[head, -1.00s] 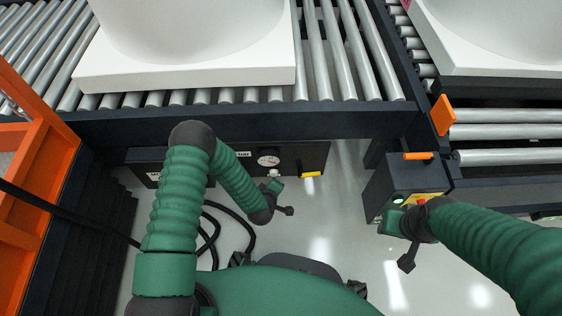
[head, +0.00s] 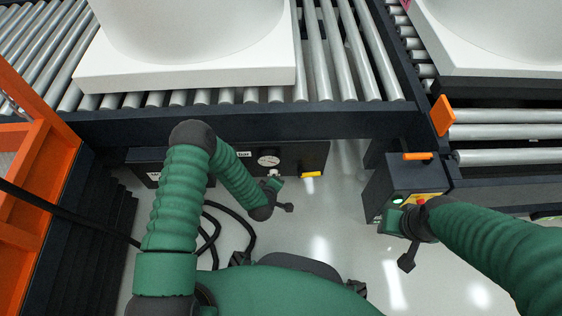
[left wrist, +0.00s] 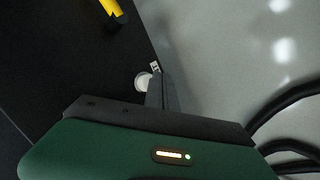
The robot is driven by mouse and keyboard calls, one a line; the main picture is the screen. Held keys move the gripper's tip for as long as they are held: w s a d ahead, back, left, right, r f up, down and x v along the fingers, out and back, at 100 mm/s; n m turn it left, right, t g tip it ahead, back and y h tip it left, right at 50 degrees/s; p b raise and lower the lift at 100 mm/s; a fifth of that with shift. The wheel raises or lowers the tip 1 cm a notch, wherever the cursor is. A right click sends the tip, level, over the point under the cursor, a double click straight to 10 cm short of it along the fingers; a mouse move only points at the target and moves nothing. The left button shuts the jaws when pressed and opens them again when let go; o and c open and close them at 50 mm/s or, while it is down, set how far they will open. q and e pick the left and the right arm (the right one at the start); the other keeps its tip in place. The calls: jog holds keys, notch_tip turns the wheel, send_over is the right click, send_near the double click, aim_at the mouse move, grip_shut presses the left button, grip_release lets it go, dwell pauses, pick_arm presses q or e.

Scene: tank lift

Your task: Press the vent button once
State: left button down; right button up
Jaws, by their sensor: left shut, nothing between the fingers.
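The dark panel (head: 310,157) under the conveyor's front beam carries a round gauge (head: 268,160). Just below the gauge is a small white button (head: 275,172), which seems to be the vent button. My left gripper (head: 275,184) is right in front of it, shut and empty. In the left wrist view the shut fingers (left wrist: 158,90) are beside the white button (left wrist: 143,81) and partly overlap its right edge. I cannot tell whether they touch it or whether it is pressed in. My right gripper (head: 402,219) is by the control box at the right; its fingers are unclear.
A yellow handle (head: 311,175) sits right of the button. White tanks (head: 190,72) rest on the roller conveyors above. The control box (head: 400,178) has an orange bar on top. Black hoses (head: 240,222) hang below the panel. An orange frame (head: 40,190) stands left.

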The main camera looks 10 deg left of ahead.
pick_arm(q)
jog(key=shift+w+a, duration=0.15)
jog(key=shift+w, duration=0.25)
dwell(0.3)
jog(key=shift+s+d+p, duration=0.25)
jog(key=shift+s+p, duration=0.2)
jog(key=shift+s, duration=0.45)
jog(key=s+d+p, duration=0.1)
jog(key=s+p, duration=0.1)
jog(key=s, duration=0.3)
jog(key=shift+s+d, duration=0.35)
jog(key=shift+s, duration=0.05)
jog(key=shift+r+p, duration=0.1)
jog(key=shift+p, duration=0.2)
